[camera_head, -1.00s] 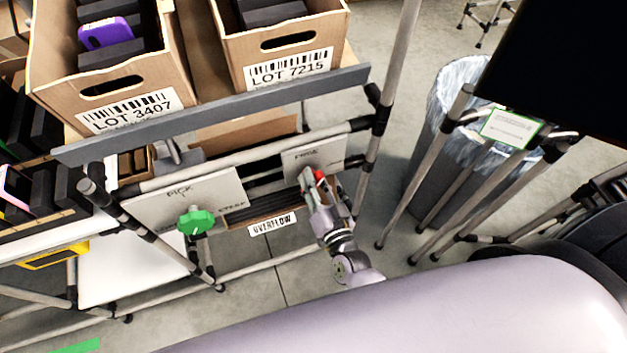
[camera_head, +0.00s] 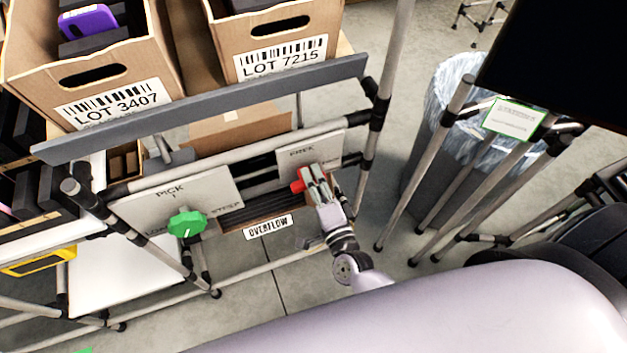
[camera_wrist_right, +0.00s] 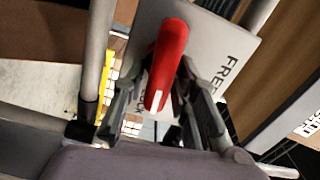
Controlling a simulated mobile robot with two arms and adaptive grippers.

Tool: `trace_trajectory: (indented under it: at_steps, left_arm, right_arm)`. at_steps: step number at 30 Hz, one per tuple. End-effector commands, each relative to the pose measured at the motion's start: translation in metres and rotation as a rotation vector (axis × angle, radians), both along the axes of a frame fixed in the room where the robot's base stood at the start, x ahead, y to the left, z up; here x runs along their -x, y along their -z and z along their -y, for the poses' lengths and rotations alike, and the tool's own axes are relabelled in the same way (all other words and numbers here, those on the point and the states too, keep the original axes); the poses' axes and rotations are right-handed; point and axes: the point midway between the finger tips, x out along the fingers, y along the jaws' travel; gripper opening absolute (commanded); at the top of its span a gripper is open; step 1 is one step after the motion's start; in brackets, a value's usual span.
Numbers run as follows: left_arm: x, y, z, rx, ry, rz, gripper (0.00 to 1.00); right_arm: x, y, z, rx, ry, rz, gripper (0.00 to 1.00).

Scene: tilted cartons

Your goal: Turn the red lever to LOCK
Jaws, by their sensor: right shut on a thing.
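The red lever (camera_head: 297,187) sits on a pale plate (camera_head: 300,155) marked FREE at its top, at the right end of the rack's front. My right gripper (camera_head: 318,184) is shut on the lever, reaching up from below. In the right wrist view the red lever (camera_wrist_right: 167,62) stands between the two fingers of my right gripper (camera_wrist_right: 163,108), with a white mark near its lower end. FREE is readable on the plate (camera_wrist_right: 215,55) there; the lettering near the lever's lower end is mostly hidden. My left gripper is not in view.
A green knob (camera_head: 187,223) is on a plate marked PICK (camera_head: 140,212) to the left. An OVERFLOW label (camera_head: 268,227) hangs between the plates. Tilted cartons (camera_head: 275,43) stand above behind a grey rail (camera_head: 210,105). A lined bin (camera_head: 425,165) stands at right.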

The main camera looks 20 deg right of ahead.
Motion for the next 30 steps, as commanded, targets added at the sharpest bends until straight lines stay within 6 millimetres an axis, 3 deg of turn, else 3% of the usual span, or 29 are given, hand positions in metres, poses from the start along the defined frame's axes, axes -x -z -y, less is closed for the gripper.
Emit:
trace_trajectory:
  at_steps: [10, 26, 27, 30]
  left_arm:
    - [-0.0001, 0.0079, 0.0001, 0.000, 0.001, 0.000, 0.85]
    - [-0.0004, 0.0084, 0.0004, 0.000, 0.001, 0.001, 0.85]
    - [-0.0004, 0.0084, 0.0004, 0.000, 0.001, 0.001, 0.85]
    - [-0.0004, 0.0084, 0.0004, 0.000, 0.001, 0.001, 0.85]
  right_arm:
    - [0.0014, 0.0054, 0.0010, -0.130, 0.000, -0.011, 0.00]
    - [0.0018, 0.0060, 0.0004, -0.152, -0.001, -0.014, 0.00]
    - [0.0018, 0.0061, 0.0004, -0.152, -0.001, -0.014, 0.28]
    - [0.0017, 0.0058, 0.0003, -0.151, -0.001, -0.014, 0.35]
